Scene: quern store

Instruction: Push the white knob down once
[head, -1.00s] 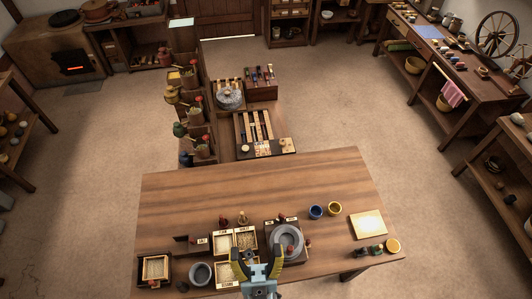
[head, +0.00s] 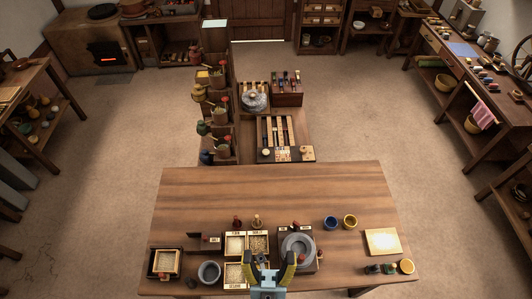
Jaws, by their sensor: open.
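A small pale, whitish knob (head: 266,153) shows at the left front of a dark slotted board (head: 293,157) beyond the near table. A tan knob (head: 304,149) is at the board's right end. Both are too small to tell whether they are raised or pressed. My gripper (head: 269,263) is at the bottom of the head view, over the near edge of the table. Its yellow-and-black fingers are apart with nothing held between them. It is well short of the board and apart from both knobs.
The near table (head: 270,190) has a clear back half. Near my gripper are labelled grain trays (head: 246,233), a grey quern (head: 298,262) and a grey bowl (head: 209,272). A blue cup (head: 330,222) and a yellow cup (head: 350,221) stand to the right. A tall shelf (head: 219,100) rises left of the board.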

